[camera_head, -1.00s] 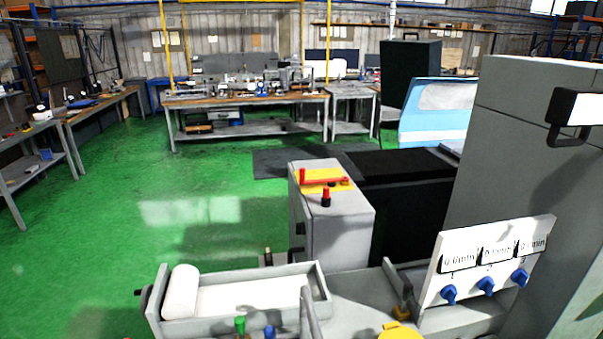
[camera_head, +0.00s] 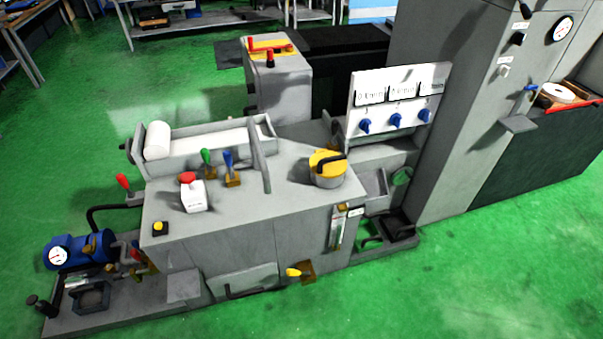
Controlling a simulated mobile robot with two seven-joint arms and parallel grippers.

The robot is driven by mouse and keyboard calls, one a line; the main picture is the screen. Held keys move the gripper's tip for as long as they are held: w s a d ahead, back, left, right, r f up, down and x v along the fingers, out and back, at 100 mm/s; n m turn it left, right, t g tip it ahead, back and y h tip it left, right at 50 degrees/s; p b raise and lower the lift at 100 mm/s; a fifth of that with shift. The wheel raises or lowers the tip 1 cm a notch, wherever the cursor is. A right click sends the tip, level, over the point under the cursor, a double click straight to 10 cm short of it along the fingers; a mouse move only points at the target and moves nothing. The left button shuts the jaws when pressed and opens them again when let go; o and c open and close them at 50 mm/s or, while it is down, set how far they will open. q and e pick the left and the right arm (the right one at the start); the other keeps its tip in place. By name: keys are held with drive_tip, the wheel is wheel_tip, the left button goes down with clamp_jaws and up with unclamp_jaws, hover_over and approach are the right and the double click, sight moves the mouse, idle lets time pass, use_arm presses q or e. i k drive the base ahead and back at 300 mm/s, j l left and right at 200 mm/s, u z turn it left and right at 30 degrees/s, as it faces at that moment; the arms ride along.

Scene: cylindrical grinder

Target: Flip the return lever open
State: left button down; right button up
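Several levers show on the grey machine (camera_head: 270,215), and I cannot tell which one is the return lever. A green-knobbed lever (camera_head: 206,157) and a blue-knobbed lever (camera_head: 228,159) stand upright side by side on the top. A red-handled lever (camera_head: 123,183) sticks up at the left side. A yellow-handled lever (camera_head: 293,272) sits on a brass mount low on the front face. A small red handle (camera_head: 135,255) shows by the brass pipework. Neither of my grippers is in view.
On the top are a white box with a red button (camera_head: 194,194), a yellow-lidded pot (camera_head: 328,170) and a paper-roll tray (camera_head: 208,148). A blue pump (camera_head: 78,250) stands at the left. A panel with blue knobs (camera_head: 397,105) rises behind. Green floor (camera_head: 450,295) in front is clear.

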sight(289, 273)
drive_tip(key=l+u, duration=0.35)
drive_tip(key=l, duration=0.4)
drive_tip(key=l+u, duration=0.35)
drive_tip(key=l, duration=0.4)
drive_tip(key=j+z, duration=0.3)
drive_tip(key=j, duration=0.3)
drive_tip(key=j+z, duration=0.3)
drive_tip(key=j, duration=0.35)
drive_tip(key=j+z, duration=0.3)
drive_tip(key=j, duration=0.35)
drive_tip(key=k+j+z, duration=0.1)
drive_tip(key=j+z, duration=0.2)
drive_tip(key=j, duration=0.3)
